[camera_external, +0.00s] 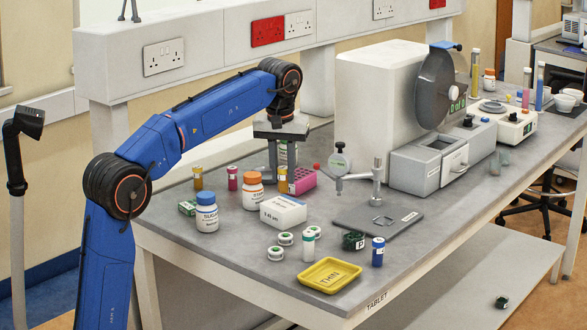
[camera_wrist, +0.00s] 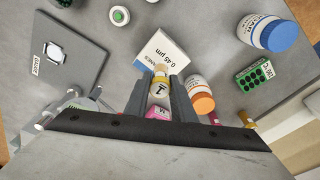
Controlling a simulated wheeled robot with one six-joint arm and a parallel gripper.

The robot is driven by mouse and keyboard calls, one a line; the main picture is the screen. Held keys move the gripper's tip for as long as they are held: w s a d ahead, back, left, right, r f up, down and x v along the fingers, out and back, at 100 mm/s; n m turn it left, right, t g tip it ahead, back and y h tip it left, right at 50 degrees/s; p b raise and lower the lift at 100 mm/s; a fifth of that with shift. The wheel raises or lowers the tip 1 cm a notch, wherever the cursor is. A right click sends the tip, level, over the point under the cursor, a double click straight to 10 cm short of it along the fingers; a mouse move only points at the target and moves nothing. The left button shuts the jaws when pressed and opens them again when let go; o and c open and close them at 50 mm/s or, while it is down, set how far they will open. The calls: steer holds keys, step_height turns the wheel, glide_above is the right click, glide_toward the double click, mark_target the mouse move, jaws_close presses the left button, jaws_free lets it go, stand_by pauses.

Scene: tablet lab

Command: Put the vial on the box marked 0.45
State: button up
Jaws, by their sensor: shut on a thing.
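The vial (camera_wrist: 160,88), with a pale cap and a marked label, is between the fingers of my gripper (camera_wrist: 162,84) in the wrist view. In the external view my gripper (camera_external: 285,158) points down, and the yellowish vial (camera_external: 283,179) shows below it. The fingers are shut on it. The white box marked 0.45 µm (camera_external: 283,213) lies on the bench just in front of the vial. In the wrist view the box (camera_wrist: 160,52) is beyond the fingertips, its top bare. I cannot tell the vial's height above the bench.
A pink rack (camera_external: 302,180) stands right beside the vial. White bottles with orange (camera_external: 253,194) and blue (camera_external: 207,217) caps stand left of the box. A stand with a gauge (camera_external: 340,165) and grey plate (camera_external: 375,220) are to the right. A yellow tray (camera_external: 330,275) lies in front.

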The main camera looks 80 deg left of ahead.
mark_target(283, 173)
steer(key=shift+f, duration=1.45)
steer(key=o, duration=1)
steer(key=shift+f, duration=0.1)
steer(key=r, duration=0.4)
steer(key=d+r, duration=0.1)
steer(key=r, duration=0.7)
steer(key=shift+s+d, duration=0.15)
steer(key=shift+s, duration=0.1)
steer(key=shift+r, duration=0.1)
steer(key=shift+d, duration=0.1)
